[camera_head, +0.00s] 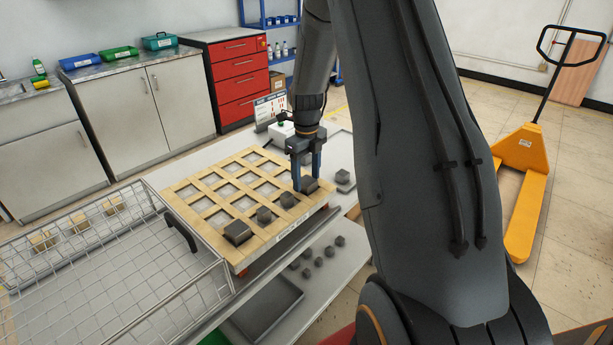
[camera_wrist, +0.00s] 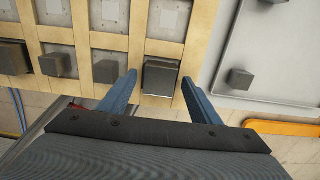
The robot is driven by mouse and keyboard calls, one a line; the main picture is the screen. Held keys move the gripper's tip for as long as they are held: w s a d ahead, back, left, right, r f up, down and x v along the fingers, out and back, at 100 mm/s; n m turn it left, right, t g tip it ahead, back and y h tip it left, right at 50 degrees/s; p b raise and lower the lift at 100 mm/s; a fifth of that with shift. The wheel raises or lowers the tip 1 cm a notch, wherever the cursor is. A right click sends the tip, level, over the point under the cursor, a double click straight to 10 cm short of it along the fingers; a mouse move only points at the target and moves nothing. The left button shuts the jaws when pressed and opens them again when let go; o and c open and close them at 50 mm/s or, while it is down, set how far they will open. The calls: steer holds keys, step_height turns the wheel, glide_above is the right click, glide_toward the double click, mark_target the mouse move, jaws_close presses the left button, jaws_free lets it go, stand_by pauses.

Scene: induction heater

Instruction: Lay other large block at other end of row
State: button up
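A wooden grid (camera_head: 222,257) on the table has a row of dark grey blocks along its front edge. A large block (camera_head: 237,232) sits at the left end of the row; it also shows at the left of the wrist view (camera_wrist: 13,57). The other large block (camera_wrist: 161,77) lies in the cell at the right end, partly seen in the head view (camera_head: 309,185). My gripper (camera_wrist: 158,82) is open around it, with a small gap visible on each side. Two smaller blocks (camera_head: 264,214) (camera_head: 288,200) lie between the large ones.
A small block (camera_head: 342,176) stands on a grey plate (camera_wrist: 275,70) right of the grid. A wire basket (camera_head: 130,290) stands at the left. A lower shelf (camera_head: 330,262) holds small blocks and a dark tray (camera_head: 266,308). A yellow pallet jack (camera_head: 525,150) stands at the right.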

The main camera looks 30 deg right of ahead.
mark_target(306, 180)
step_height(306, 180, up, 12)
steer(key=b, duration=0.3)
steer(key=s+a+f+n, duration=0.2)
steer(key=s+a+n, duration=0.3)
steer(key=n, duration=0.5)
steer(key=s+a+f+n, duration=0.2)
steer(key=s+a+n, duration=0.4)
steer(key=s+n, duration=0.4)
steer(key=s+a+f+n+t, duration=0.1)
steer(key=s+a+n, duration=0.5)
steer(key=n, duration=0.6)
steer(key=shift+s+a+f, duration=0.15)
steer(key=shift+s+f, duration=0.6)
steer(key=shift+s, duration=0.15)
steer(key=shift+a, duration=0.1)
